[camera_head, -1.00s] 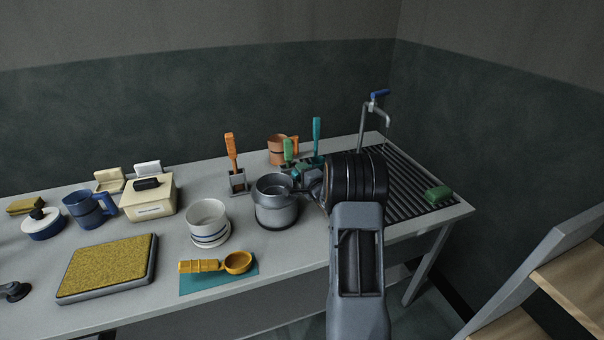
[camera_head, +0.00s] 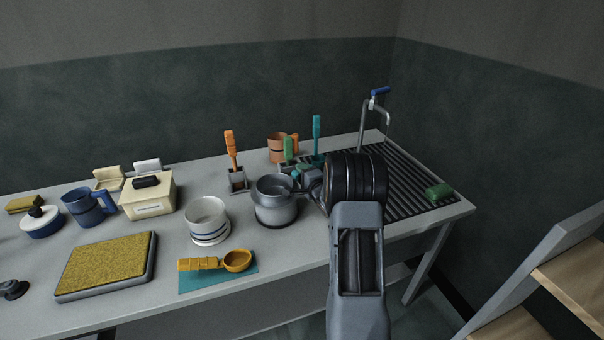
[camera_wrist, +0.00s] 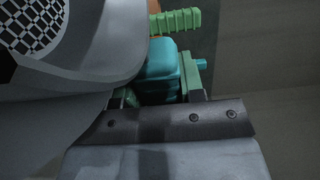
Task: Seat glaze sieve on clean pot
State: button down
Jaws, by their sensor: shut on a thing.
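The grey glaze sieve (camera_head: 275,186) is at the middle of the table in the head view. Its dark mesh (camera_wrist: 30,25) and wide grey rim fill the left of the wrist view. A grey pot-shaped body (camera_head: 277,212) shows directly below the sieve; I cannot tell whether the two touch. My gripper (camera_head: 307,178) comes in from the right and is shut on the sieve's side. In the wrist view a teal block, apparently the sieve's handle (camera_wrist: 160,70), lies between the jaws. My wrist hides part of this area in the head view.
A white blue-striped pot (camera_head: 208,221) stands close to the left. An orange scoop (camera_head: 237,260) lies on a teal mat (camera_head: 215,279) in front. Brushes and a copper-coloured mug (camera_head: 277,147) stand behind.

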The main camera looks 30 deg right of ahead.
jog(key=c, duration=0.6)
grip_release()
jog(key=shift+c, duration=0.2)
jog(key=shift+f, duration=0.1)
jog(key=shift+s, duration=0.1)
jog(key=s, duration=0.7)
jog(key=shift+s+p, duration=0.35)
dwell(0.8)
jog(key=shift+s+a, duration=0.1)
jog(key=shift+s, duration=0.1)
jog(key=s, duration=1.3)
jog(key=shift+s+a+b, duration=0.2)
jog(key=shift+s+b, duration=0.1)
jog(key=shift+b, duration=0.15)
